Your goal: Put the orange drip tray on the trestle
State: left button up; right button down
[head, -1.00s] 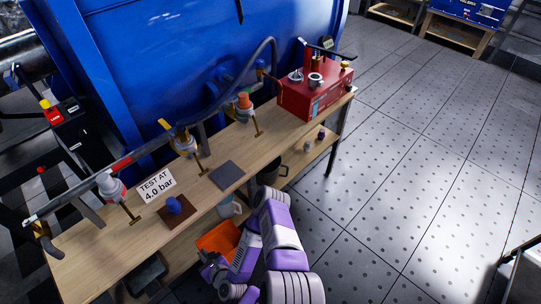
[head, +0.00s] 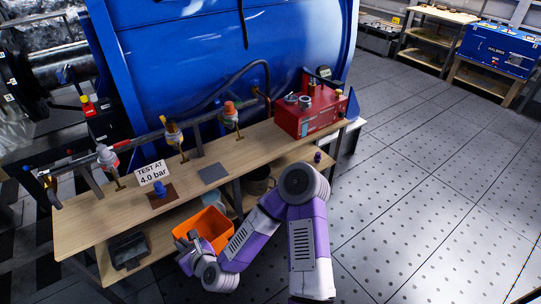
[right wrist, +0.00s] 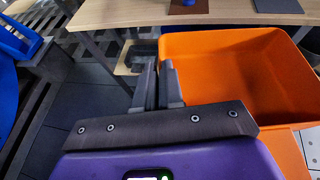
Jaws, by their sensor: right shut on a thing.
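The orange drip tray (head: 210,224) is an open, deep box in front of the long wooden bench (head: 98,222), lower than its top. My right gripper (head: 188,240) is shut on the tray's left wall. In the right wrist view, the two fingers (right wrist: 158,85) pinch the wall at the left of the tray (right wrist: 240,65), which looks empty. The bench top also shows at the top of that view (right wrist: 115,12). I cannot tell whether the tray touches the lower shelf. No separate trestle can be made out with certainty. My left gripper is out of view.
The bench top holds a red box (head: 310,112), a grey mat (head: 213,173), a brown mat with a blue knob (head: 159,188) and a "TEST AT 4.0 bar" sign (head: 152,172). A dark bin (head: 130,250) sits on the lower shelf. Open tiled floor (head: 420,190) lies right.

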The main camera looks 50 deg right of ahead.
aim_at(272, 148)
jog(key=u, duration=0.75)
jog(key=k, duration=0.1)
jog(key=z, duration=2.1)
jog(key=i, duration=0.95)
jog(key=z, duration=0.2)
